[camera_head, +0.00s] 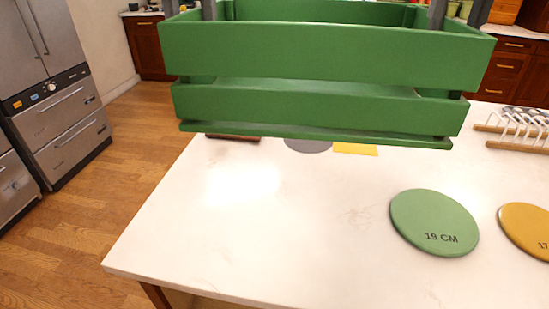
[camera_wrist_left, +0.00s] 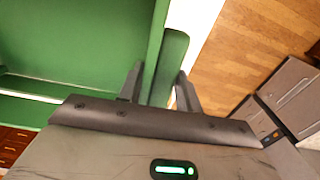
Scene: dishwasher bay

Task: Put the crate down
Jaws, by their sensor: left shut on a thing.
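A green slatted crate (camera_head: 320,52) is held up at the top of the head view, in the air above the white counter (camera_head: 250,230). Its underside shows no contact with the counter. My left gripper (camera_head: 190,8) is at the crate's left end and my right gripper (camera_head: 458,12) at its right end, both partly cut off by the frame edge. In the left wrist view, the fingers of my left gripper (camera_wrist_left: 159,88) are on both sides of the crate's green wall (camera_wrist_left: 172,62), shut on it. My right gripper's fingers likewise straddle the right wall. The crate's floor is mostly hidden.
A green disc marked 19 CM (camera_head: 434,223) and a yellow disc (camera_head: 530,230) lie at the right. A grey disc (camera_head: 308,146), a yellow piece (camera_head: 355,149) and a brown item (camera_head: 232,138) are partly hidden behind the crate. A wire rack (camera_head: 515,130) stands far right. The front left counter is clear.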

